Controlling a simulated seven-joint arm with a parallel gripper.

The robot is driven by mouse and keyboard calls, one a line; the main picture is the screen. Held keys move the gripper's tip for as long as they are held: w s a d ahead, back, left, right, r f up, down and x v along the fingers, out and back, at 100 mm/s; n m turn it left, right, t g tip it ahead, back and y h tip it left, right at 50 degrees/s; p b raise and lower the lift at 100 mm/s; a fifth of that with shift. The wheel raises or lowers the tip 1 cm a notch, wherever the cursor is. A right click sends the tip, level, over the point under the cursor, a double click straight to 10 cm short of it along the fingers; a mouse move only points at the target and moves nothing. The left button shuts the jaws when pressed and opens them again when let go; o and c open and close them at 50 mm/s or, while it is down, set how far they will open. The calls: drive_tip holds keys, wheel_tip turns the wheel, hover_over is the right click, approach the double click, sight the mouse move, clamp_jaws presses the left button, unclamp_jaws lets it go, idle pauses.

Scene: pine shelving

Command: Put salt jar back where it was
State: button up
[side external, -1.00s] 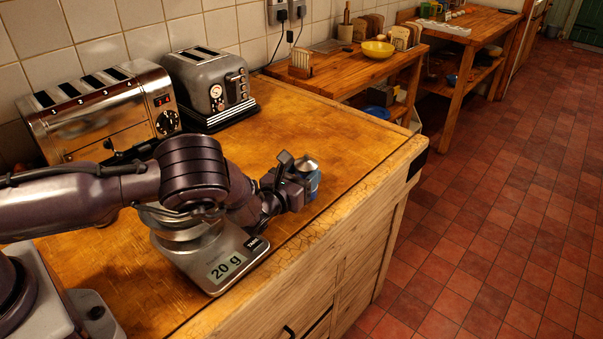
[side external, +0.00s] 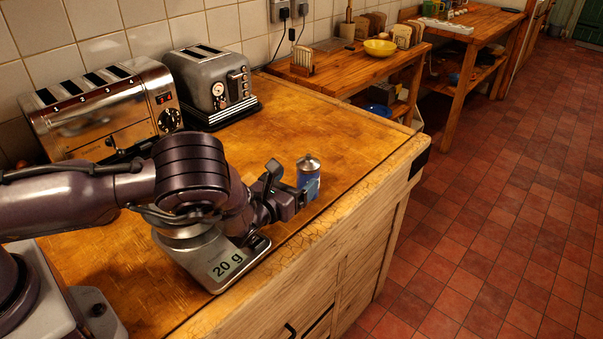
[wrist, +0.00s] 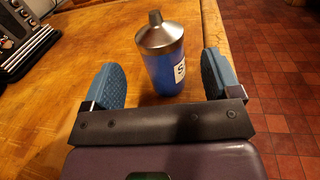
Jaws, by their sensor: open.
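The salt jar (side external: 308,172) is blue with a silver conical top and stands upright on the wooden counter near its front edge. In the wrist view the jar (wrist: 162,62) stands just beyond and between the two blue finger pads, with a white label marked "S" partly visible. My gripper (side external: 299,192) is low at the counter beside the jar. In the wrist view my gripper (wrist: 160,82) is open, with a gap on each side of the jar. In the side view one finger hides the jar's lower part.
A scale (side external: 222,262) reading 20 g sits under my arm. A long chrome toaster (side external: 105,110) and a grey toaster (side external: 212,85) stand along the tiled wall. The counter (side external: 320,120) behind the jar is clear. Its front edge drops to the red tiled floor (side external: 480,240).

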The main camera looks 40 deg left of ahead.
drive_tip(key=shift+s+d, duration=0.15)
drive_tip(key=shift+s, duration=0.75)
drive_tip(key=shift+s+d, duration=0.1)
drive_tip(key=shift+s, duration=0.8)
drive_tip(key=s+a+r+n+g+y, duration=0.2)
drive_tip(key=a+r+n+g+y, duration=0.2)
drive_tip(key=a+r+n+y, duration=0.65)
drive_tip(key=s+a+r+n+g, duration=0.4)
drive_tip(key=s+r+n+g, duration=0.45)
drive_tip(key=n, duration=0.35)
drive_tip(key=s+d+r+n+h, duration=0.5)
drive_tip(key=s+n+h, duration=0.1)
drive_tip(key=s, duration=0.3)
drive_tip(key=s+d+r+n+h, duration=0.5)
drive_tip(key=s+h, duration=0.2)
drive_tip(key=s, duration=0.3)
drive_tip(key=shift+r+n, duration=0.25)
drive_tip(key=shift+n, duration=0.1)
